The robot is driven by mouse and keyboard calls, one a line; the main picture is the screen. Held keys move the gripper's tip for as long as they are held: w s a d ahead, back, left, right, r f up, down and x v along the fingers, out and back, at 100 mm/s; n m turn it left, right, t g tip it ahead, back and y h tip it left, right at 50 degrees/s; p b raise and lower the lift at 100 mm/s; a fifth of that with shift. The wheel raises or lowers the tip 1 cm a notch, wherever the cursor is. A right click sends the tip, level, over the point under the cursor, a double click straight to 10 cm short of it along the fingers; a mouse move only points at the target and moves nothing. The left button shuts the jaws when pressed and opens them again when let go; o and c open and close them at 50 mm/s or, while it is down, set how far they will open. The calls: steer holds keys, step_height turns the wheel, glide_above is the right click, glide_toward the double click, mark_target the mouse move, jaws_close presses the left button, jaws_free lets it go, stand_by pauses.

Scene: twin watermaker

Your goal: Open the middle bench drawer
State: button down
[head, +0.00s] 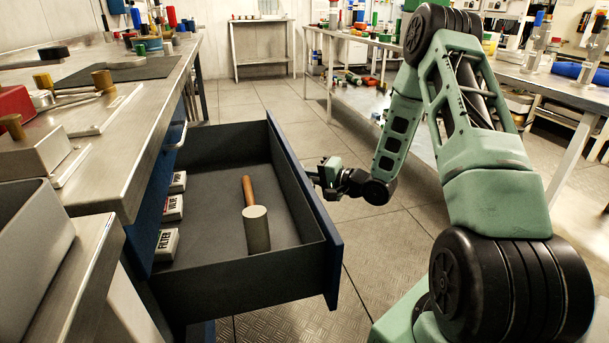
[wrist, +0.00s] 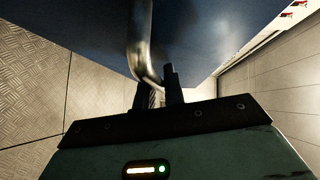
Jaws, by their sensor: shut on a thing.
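A bench drawer (head: 240,284) with a blue front panel (head: 306,205) stands pulled far out from the bench in the head view. Inside it lie a mallet (head: 257,228) with a wooden handle and several white labelled boxes (head: 165,244) along the left side. My gripper (head: 318,176) is at the outer face of the drawer front. In the wrist view my gripper's fingers (wrist: 160,88) are shut on the curved metal drawer handle (wrist: 139,45), below the blue drawer front (wrist: 85,32). The handle is hidden in the head view.
The metal workbench (head: 150,120) runs along the left, with tools and a dark mat (head: 118,70) on top. Another drawer handle (head: 178,135) shows under the bench edge. A table (head: 375,40) stands behind my arm.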

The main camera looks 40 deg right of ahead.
steer(key=c, duration=1.8)
jaws_free()
steer(key=shift+o, duration=0.2)
steer(key=shift+s, duration=0.15)
steer(key=p+v, duration=0.3)
steer(key=v, duration=1.4)
steer(key=shift+p, duration=0.3)
steer(key=shift+r, duration=0.1)
